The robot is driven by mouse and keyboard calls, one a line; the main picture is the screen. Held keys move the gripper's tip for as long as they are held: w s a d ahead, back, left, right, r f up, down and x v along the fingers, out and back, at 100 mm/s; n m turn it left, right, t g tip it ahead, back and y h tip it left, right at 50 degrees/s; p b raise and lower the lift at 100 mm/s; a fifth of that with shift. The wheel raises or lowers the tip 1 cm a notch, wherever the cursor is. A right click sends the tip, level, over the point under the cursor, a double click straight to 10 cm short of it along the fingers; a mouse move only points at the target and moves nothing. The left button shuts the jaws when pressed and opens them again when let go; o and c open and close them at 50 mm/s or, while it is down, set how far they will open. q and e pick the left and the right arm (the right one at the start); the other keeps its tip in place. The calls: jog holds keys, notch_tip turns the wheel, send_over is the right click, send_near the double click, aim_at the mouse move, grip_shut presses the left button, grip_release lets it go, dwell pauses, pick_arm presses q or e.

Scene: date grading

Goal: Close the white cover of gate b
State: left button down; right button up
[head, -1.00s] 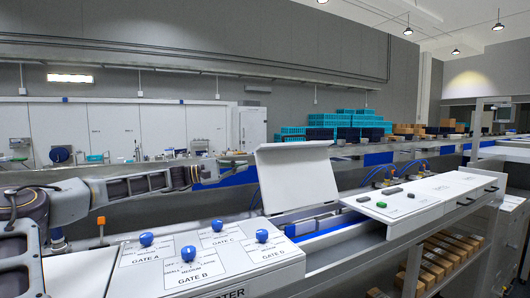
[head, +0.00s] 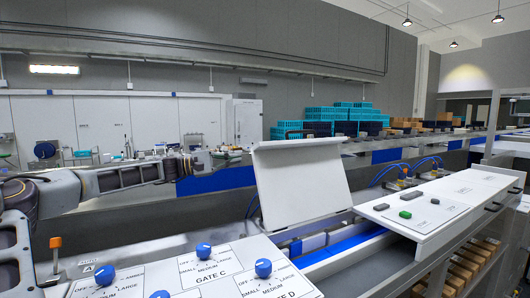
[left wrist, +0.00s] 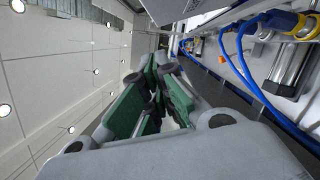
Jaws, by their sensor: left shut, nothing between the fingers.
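A white cover (head: 300,185) stands raised, tilted back, above the blue conveyor channel in the middle of the head view. I see no gate letter on it. My left gripper (head: 204,161) is to the left of the cover and apart from it in the picture. In the left wrist view its green-padded fingers (left wrist: 163,85) are shut with nothing between them. A pale panel edge (left wrist: 172,8) shows at the top of that view; I cannot tell whether it is the cover. My right gripper is not in view.
A white knob panel (head: 215,262) with blue knobs, labelled Gate C and Gate D, is in front. A white control panel (head: 440,205) with buttons is at the right. Blue hoses and brass fittings (head: 400,172) stand behind it. Blue hoses (left wrist: 240,65) run close beside the left fingers.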

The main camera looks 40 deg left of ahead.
aim_at(267, 151)
pick_arm(q)
jog(key=p+x, duration=0.3)
jog(key=x, duration=0.4)
jog(key=shift+w+d+r+p, duration=0.2)
jog(key=shift+p, duration=0.15)
dwell(1.1)
jog(key=shift+p+x, duration=0.3)
jog(key=shift+x, duration=0.9)
jog(key=shift+s+d+r, duration=0.15)
jog(key=shift+d, duration=0.2)
jog(key=shift+s+d+r+p, duration=0.25)
jog(key=shift+d+r, duration=0.05)
jog(key=shift+d, duration=0.3)
jog(key=shift+s+d+r+p, duration=0.25)
jog(key=shift+d+r, duration=0.05)
jog(key=shift+d, duration=0.3)
jog(key=shift+s+d, duration=0.1)
jog(key=shift+d, duration=0.1)
jog(key=shift+d+r, duration=0.15)
